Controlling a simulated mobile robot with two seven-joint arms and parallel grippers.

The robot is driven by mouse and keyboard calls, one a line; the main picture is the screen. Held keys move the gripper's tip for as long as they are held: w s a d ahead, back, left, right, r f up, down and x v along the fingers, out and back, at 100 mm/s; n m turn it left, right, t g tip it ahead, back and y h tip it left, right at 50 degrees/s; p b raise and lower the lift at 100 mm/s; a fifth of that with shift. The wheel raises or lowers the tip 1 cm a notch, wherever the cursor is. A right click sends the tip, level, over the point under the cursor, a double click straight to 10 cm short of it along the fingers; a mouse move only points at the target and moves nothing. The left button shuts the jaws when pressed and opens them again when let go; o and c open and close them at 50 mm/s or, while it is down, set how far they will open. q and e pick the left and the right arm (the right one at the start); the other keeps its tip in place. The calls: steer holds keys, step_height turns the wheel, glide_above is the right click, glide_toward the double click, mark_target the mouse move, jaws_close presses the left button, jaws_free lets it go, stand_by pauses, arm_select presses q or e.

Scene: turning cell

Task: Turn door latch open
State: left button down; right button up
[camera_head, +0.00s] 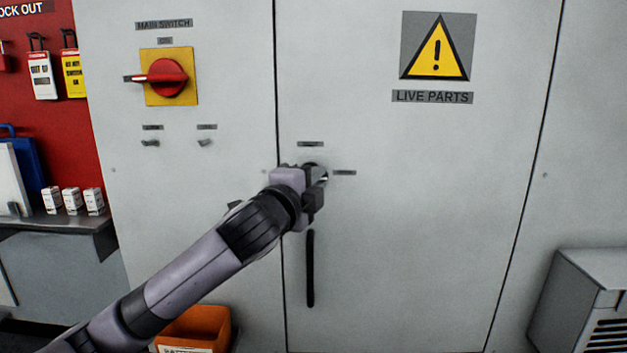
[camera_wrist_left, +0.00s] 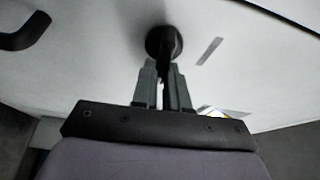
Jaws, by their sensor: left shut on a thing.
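The door latch (camera_wrist_left: 163,42) is a dark round knob with a narrow grip part on the light grey cabinet door (camera_head: 420,200). My left gripper (camera_head: 318,181) is at the latch in the head view and covers most of it. In the left wrist view my left gripper (camera_wrist_left: 164,84) has its two grey fingers on either side of the latch's narrow dark part, shut on it. The door lies flush in the cabinet front. My right gripper is in neither view.
A black vertical door handle (camera_head: 310,268) is just below my left gripper. A red main switch (camera_head: 166,78) on a yellow plate is at upper left. An orange bin (camera_head: 205,325) stands low, behind my left arm. A grey vented box (camera_head: 590,300) is at lower right.

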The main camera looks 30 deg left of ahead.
arm_select(q)
steer(key=shift+m, duration=0.4)
steer(key=c, duration=1.1)
jaws_free()
steer(key=shift+c, duration=0.2)
steer(key=shift+s, duration=0.1)
steer(key=s+d+b, duration=0.1)
steer(key=s, duration=0.5)
steer(key=shift+s, duration=0.4)
